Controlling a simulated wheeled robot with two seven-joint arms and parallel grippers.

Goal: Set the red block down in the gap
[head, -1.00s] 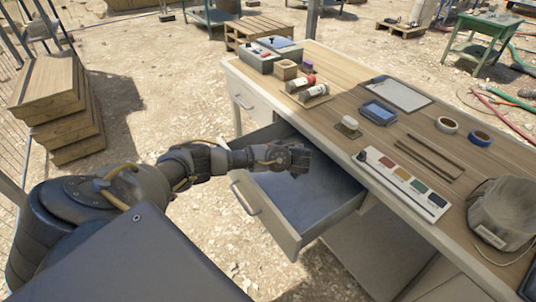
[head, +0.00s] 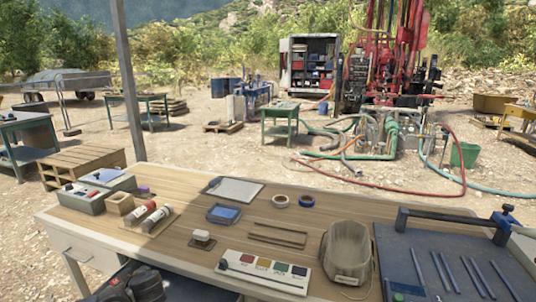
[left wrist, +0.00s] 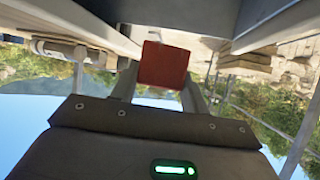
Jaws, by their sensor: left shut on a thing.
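In the left wrist view the red block (left wrist: 163,64) is held between the two fingers of my left gripper (left wrist: 161,80), which is shut on it. Pale beam-like edges, perhaps the drawer's or desk's, lie on both sides of the block. In the head view only a dark part of my left arm shows at the bottom left, in front of the desk (head: 185,257); the block is not visible there. On the desk, two thin dark strips (head: 278,236) lie parallel with a narrow space between them. I cannot tell which space is the gap. My right gripper is not in view.
A dark board (head: 425,262) is at right.

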